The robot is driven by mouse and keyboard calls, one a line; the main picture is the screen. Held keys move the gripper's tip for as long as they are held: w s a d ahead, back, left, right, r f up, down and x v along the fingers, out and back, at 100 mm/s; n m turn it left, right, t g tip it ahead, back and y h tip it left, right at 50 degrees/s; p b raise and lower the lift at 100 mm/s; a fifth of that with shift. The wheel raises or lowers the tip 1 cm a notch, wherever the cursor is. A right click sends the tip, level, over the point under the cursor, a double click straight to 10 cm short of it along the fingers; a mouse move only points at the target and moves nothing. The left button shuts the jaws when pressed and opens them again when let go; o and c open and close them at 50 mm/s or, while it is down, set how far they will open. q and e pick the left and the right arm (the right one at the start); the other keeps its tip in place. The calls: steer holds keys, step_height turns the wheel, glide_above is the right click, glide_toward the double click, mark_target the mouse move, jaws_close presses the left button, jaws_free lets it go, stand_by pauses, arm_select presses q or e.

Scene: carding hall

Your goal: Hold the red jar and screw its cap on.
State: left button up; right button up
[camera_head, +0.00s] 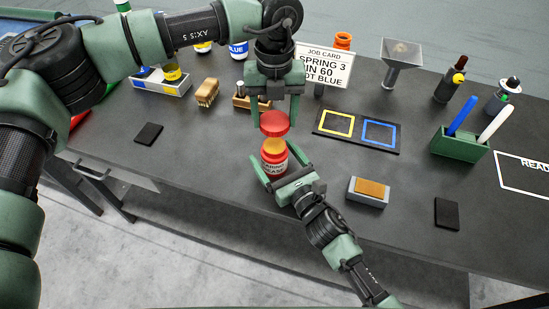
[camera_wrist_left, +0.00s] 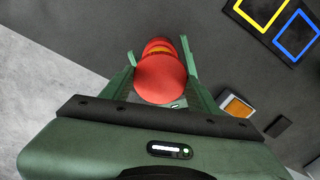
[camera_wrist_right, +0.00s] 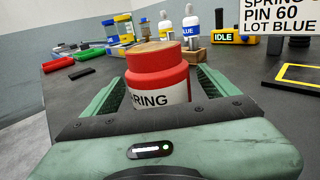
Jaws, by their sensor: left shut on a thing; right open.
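The red jar (camera_head: 274,163) stands upright on the dark bench, with a white label and a yellow-orange top. It shows large in the right wrist view (camera_wrist_right: 157,76). The red cap (camera_head: 274,123) is above the jar, apart from it, with a gap showing between them. My left gripper (camera_head: 275,118) points down and is shut on the cap, which also shows between its fingers in the left wrist view (camera_wrist_left: 160,80). My right gripper (camera_head: 281,169) is open, low on the bench, with its fingers on either side of the jar.
A job card (camera_head: 323,66) stands behind. A tray with yellow and blue squares (camera_head: 357,131) lies right of the jar. A wooden brush (camera_head: 207,92), a sponge block (camera_head: 368,191) and a green pen holder (camera_head: 459,146) are around. The bench front edge is close to the jar.

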jaws_close()
arm_select(q)
glide_above(274, 145)
steer(key=shift+f, duration=2.45)
steer(key=shift+f, duration=0.9)
steer(key=shift+f, duration=0.55)
